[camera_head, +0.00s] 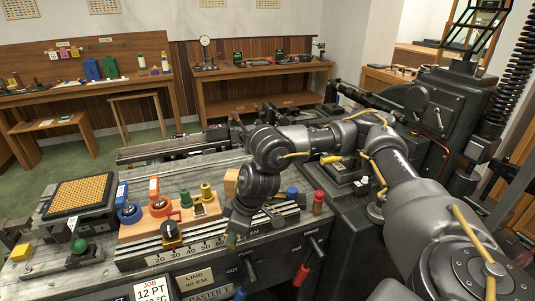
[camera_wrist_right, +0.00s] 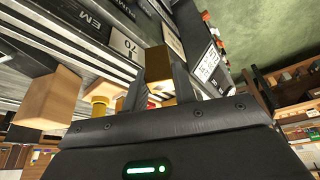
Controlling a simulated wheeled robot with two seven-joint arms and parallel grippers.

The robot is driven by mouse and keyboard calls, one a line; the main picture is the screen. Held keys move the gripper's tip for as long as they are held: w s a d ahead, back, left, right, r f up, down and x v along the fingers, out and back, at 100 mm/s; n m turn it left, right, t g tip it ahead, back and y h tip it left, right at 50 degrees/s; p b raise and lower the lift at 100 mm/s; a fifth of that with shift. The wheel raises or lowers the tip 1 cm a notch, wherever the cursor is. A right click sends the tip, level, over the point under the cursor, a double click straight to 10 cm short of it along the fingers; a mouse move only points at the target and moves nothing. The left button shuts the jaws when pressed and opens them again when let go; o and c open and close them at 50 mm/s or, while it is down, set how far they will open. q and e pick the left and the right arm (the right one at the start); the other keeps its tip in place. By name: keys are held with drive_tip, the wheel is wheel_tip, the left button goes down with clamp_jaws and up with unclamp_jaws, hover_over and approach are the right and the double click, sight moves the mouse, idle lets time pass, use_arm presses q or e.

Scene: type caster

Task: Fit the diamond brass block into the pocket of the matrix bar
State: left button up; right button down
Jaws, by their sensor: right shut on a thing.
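My right gripper (camera_head: 235,232) hangs at the front edge of the machine bench, in front of the numbered scale. In the right wrist view its fingers (camera_wrist_right: 156,92) are shut on a brass block (camera_wrist_right: 158,64), which sticks out past the fingertips. In the head view the block is small and dark against the machine front. I cannot make out the matrix bar's pocket or tell for sure which part is the matrix bar. My left gripper is not in view.
The numbered scale (camera_head: 190,250) runs along the bench front. Behind it stand a wooden tray (camera_head: 140,229) with coloured knobs and a wooden block (camera_head: 231,182). A case with a yellow grid (camera_head: 80,193) lies at left. A red-topped post (camera_head: 318,203) stands right of my gripper.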

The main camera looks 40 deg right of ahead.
use_arm(q)
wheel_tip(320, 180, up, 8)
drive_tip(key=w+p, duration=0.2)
drive_tip(key=p, duration=0.4)
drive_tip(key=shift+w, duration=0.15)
use_arm(e)
drive_tip(key=w+d+r, duration=0.3)
drive_tip(key=w+d, duration=0.2)
drive_tip(key=d, duration=0.5)
drive_tip(key=w+d+r, duration=0.3)
drive_tip(key=w+d, duration=0.2)
drive_tip(key=d, duration=0.6)
drive_tip(key=shift+w, duration=0.4)
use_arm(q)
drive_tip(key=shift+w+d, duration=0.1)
use_arm(e)
drive_tip(key=shift+d, duration=0.15)
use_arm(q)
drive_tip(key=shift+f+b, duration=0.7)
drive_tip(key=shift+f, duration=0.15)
use_arm(e)
drive_tip(key=shift+f, duration=2.9)
use_arm(q)
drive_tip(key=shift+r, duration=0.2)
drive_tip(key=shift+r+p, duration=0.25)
drive_tip(key=shift+p, duration=0.2)
